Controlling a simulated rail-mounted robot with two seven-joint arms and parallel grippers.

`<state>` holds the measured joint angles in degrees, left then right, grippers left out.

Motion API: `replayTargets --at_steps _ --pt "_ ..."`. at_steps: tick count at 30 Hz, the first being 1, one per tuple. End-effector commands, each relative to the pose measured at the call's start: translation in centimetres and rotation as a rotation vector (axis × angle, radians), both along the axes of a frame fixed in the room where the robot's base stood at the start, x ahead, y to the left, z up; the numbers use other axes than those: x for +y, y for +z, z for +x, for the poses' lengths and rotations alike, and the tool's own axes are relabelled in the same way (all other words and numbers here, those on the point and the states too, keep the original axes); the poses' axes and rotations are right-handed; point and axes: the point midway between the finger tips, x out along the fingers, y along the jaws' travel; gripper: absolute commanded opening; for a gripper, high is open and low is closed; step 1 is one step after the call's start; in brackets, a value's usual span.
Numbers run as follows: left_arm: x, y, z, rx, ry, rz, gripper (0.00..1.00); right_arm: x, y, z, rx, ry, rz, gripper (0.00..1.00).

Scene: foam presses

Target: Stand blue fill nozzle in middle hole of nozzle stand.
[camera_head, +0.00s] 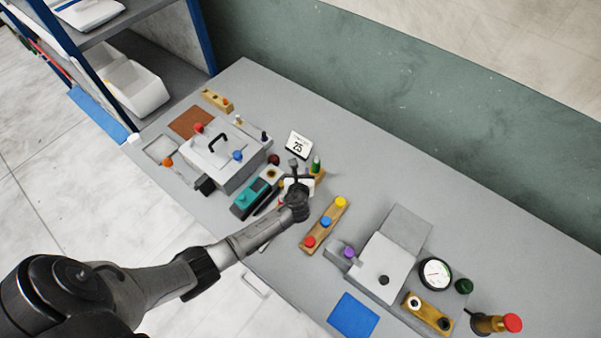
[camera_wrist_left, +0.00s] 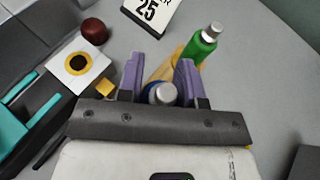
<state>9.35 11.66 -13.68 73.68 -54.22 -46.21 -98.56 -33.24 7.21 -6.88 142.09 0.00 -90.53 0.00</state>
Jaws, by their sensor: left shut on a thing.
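My left gripper (camera_head: 297,182) is at the middle of the bench, shut on the blue nozzle (camera_wrist_left: 162,94). In the left wrist view the purple finger pads of this gripper (camera_wrist_left: 160,80) flank the nozzle's pale cap and blue rim; its lower part is hidden. A wooden stand (camera_wrist_left: 164,66) shows just beyond the fingers, mostly covered by them. A green nozzle (camera_wrist_left: 206,42) with a silver tip stands upright at its far end; it also shows in the head view (camera_head: 316,164). The middle hole is hidden, and I cannot tell whether the blue nozzle is in it. My right gripper is out of view.
A teal-and-black device (camera_head: 250,200) and a dark red ball (camera_wrist_left: 94,31) are left of the gripper. A calendar card (camera_head: 298,145) stands behind. A wooden rack (camera_head: 314,233) with red, blue and yellow knobs lies to the right. A grey press (camera_head: 380,265) stands farther right.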

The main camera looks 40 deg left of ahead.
Motion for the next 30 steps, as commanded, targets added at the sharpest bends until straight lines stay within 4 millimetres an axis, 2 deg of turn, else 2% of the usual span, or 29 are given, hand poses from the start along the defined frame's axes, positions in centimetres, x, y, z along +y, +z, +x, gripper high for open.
replayTargets --at_steps 20,30 --pt "0.0 -1.7 0.0 0.0 0.0 0.001 0.0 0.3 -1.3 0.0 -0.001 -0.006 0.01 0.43" --pt "0.0 -1.0 0.0 0.001 0.0 0.001 0.0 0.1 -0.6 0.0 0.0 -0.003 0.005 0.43"
